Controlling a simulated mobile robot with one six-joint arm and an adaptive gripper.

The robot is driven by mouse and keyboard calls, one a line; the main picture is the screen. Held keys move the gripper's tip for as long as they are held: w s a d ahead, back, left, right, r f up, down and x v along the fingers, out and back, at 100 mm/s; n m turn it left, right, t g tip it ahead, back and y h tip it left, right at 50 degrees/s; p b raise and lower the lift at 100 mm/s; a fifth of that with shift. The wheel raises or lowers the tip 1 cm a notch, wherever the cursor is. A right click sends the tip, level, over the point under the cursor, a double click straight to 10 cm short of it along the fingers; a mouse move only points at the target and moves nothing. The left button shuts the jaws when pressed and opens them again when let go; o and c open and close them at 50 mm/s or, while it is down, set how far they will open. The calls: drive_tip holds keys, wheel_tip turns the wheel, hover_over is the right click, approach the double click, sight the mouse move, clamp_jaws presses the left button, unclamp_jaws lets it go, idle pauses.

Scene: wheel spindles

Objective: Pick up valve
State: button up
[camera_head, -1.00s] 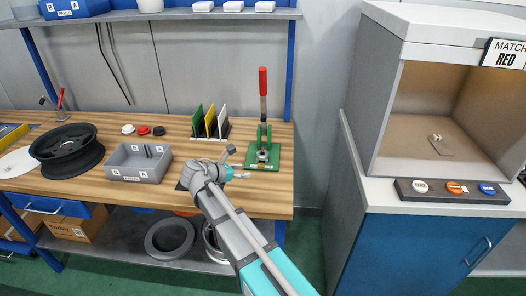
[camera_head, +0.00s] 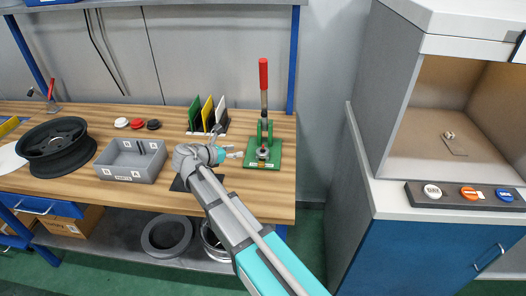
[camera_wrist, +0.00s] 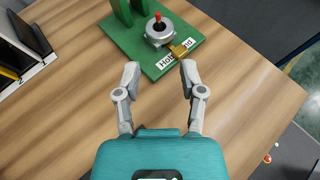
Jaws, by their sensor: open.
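I cannot tell for certain which part is the valve. In the wrist view, a small brass piece (camera_wrist: 180,51) lies at the front of a round grey fitting (camera_wrist: 159,33) with a red tip. Both are on the green base (camera_wrist: 131,42) of a lever press, by a white label. The green base also shows in the head view (camera_head: 257,164), with the grey fitting (camera_head: 262,154) on it. My gripper (camera_wrist: 159,71) is open and empty, its fingers apart and pointing at the base. In the head view my gripper (camera_head: 238,152) is just left of the base.
The press lever (camera_head: 263,76) with a red handle stands tall above the base. Upright coloured panels (camera_head: 208,116) stand behind my gripper. A grey bin (camera_head: 117,172) and dark wheel (camera_head: 56,150) are to the left. Bare wood lies in front of the base.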

drive_tip(key=shift+w+f, duration=0.1)
drive_tip(key=b, duration=0.3)
approach(262, 147)
drive_tip(key=x, duration=0.2)
drive_tip(key=shift+w+d, duration=0.1)
drive_tip(key=shift+d, duration=0.3)
drive_tip(key=shift+w+d+f, duration=0.1)
drive_tip(key=shift+w+d, duration=0.25)
drive_tip(key=shift+w, duration=0.05)
drive_tip(key=b+x, duration=0.1)
drive_tip(key=x, duration=0.1)
drive_tip(key=b+x, duration=0.1)
drive_tip(key=x, duration=0.1)
drive_tip(key=shift+a+f, duration=0.15)
drive_tip(key=shift+f, duration=0.1)
drive_tip(key=shift+w+d+f+b, duration=0.15)
drive_tip(key=shift+w+d+b, duration=0.15)
drive_tip(key=shift+w+d, duration=0.15)
